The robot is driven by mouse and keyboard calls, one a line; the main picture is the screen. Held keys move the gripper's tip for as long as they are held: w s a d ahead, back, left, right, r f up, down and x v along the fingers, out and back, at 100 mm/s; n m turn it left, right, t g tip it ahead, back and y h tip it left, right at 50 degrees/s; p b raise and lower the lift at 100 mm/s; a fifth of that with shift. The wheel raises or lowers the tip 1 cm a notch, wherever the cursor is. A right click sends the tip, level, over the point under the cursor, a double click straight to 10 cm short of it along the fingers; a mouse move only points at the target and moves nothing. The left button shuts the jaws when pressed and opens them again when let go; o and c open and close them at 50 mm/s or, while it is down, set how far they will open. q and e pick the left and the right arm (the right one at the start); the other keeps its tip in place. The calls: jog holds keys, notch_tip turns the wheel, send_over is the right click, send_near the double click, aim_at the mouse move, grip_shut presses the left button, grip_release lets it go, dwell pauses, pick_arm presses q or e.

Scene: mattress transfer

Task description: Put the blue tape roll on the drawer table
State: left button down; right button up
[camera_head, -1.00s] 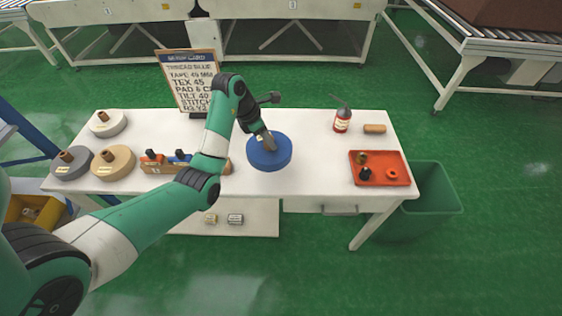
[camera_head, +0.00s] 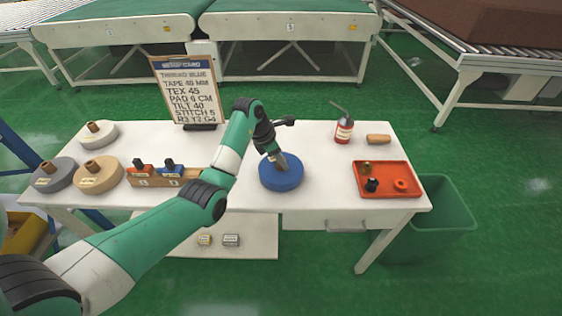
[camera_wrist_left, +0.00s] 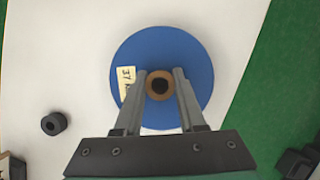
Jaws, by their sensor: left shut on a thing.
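The blue tape roll (camera_head: 282,182) lies flat on the white drawer table (camera_head: 318,194), near the middle of its front part. In the left wrist view the blue tape roll (camera_wrist_left: 190,58) has a brown core with a dark hole and a pale label. My left gripper (camera_head: 281,163) reaches down onto the roll from above. In the left wrist view my left gripper (camera_wrist_left: 160,82) has one finger on each side of the core and is shut on it. My right gripper is not in view.
White, grey and tan rolls (camera_head: 98,175) stand at the table's left, beside a wooden spool rack (camera_head: 158,180). A setup card (camera_head: 187,90) stands behind. An extinguisher (camera_head: 344,130) and a red tray (camera_head: 362,188) are at the right. A green bin (camera_head: 445,212) stands beyond the right edge.

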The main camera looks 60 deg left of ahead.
aim_at(271, 170)
pick_arm(q)
jog(key=c, duration=0.9)
grip_release()
jog(key=shift+f, duration=0.15)
jog(key=shift+c, duration=0.2)
jog(key=o, duration=0.4)
jog(key=shift+o, duration=0.2)
jog(key=shift+r, duration=0.25)
jog(key=p+v, duration=0.8)
jog(key=v, duration=0.4)
jog(key=shift+p, duration=0.4)
